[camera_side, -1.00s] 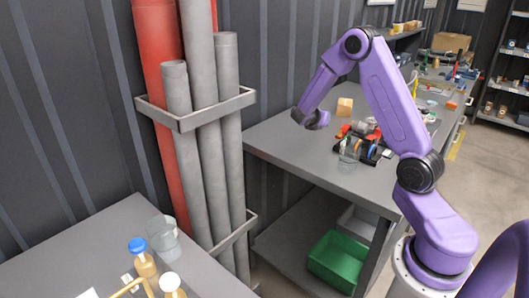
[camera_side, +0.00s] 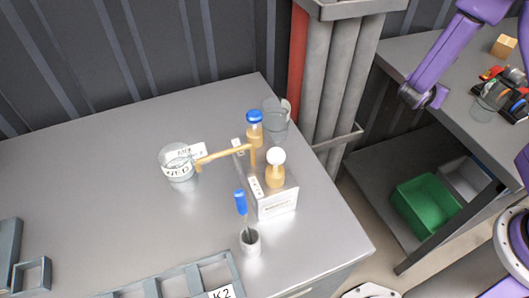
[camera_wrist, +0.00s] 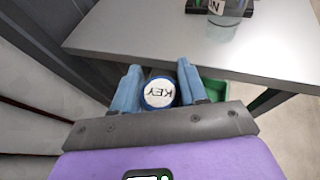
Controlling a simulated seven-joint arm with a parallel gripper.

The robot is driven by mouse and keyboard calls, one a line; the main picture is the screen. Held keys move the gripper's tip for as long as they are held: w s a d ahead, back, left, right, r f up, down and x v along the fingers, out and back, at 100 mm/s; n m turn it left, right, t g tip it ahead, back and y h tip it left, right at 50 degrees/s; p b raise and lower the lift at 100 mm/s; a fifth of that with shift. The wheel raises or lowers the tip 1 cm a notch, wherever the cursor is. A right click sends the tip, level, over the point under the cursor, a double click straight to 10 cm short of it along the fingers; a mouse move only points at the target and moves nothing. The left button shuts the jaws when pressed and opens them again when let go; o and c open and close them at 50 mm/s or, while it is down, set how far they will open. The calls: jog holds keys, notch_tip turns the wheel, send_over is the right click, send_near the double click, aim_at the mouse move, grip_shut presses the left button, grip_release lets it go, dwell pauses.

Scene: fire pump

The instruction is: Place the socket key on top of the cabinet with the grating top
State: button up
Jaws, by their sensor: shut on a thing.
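My gripper (camera_side: 424,97) hangs by the front left edge of the right-hand bench in the side view. In the wrist view my gripper (camera_wrist: 161,88) has its blue fingers closed around the socket key (camera_wrist: 160,93), a round blue-rimmed end with a white face marked KEY. The rest of the key is hidden, and I cannot make it out in the side view. A grey grating-like frame (camera_side: 150,288) with open cells and a K2 label lies at the bottom of the side view. It is cut off, so I cannot tell whether it tops the cabinet.
The grey left table (camera_side: 90,200) holds a labelled beaker (camera_side: 178,163), a white box (camera_side: 277,200), bottles and a small cup (camera_side: 250,243) with a blue-handled tool. Vertical pipes (camera_side: 340,80) stand between table and bench. A green bin (camera_side: 425,203) sits on the bench's lower shelf.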

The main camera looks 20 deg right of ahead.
jog(key=s+a+m+g+y, duration=0.4)
jog(key=s+a+m+g, duration=0.9)
jog(key=s+m+g, duration=0.25)
jog(key=w+a+r+m+g+y, duration=0.1)
jog(key=w+a+r+m+y, duration=0.15)
jog(key=a+m+y, duration=0.75)
jog(key=w+a+r+m+y, duration=0.1)
jog(key=a+r+m+y, duration=0.3)
jog(key=a, duration=1.2)
jog(key=w+a+r+m+t+y, duration=0.1)
jog(key=w+a+m+t+y, duration=0.35)
jog(key=w, duration=0.45)
jog(key=w+a+r+m+t+y, duration=0.1)
jog(key=w+a+m+t+y, duration=0.35)
jog(key=w, duration=0.55)
jog(key=w+d+f+m+t+h, duration=0.1)
jog(key=w+d+f+m+t, duration=0.3)
jog(key=w, duration=0.5)
jog(key=w+d+f+m+t+h, duration=0.1)
jog(key=w+f+m+t+h, duration=0.1)
jog(key=w+f+m+t, duration=0.45)
jog(key=shift+w+d+f+n+g, duration=0.1)
jog(key=shift+w+f+n+g, duration=0.25)
jog(key=shift+f, duration=1)
jog(key=shift+w+f+n+g, duration=0.1)
jog(key=shift+w+f+n, duration=0.3)
jog(key=shift+f, duration=1)
jog(key=shift+w+d+f+n+g, duration=0.15)
jog(key=shift+f+n, duration=0.4)
jog(key=shift+f, duration=0.8)
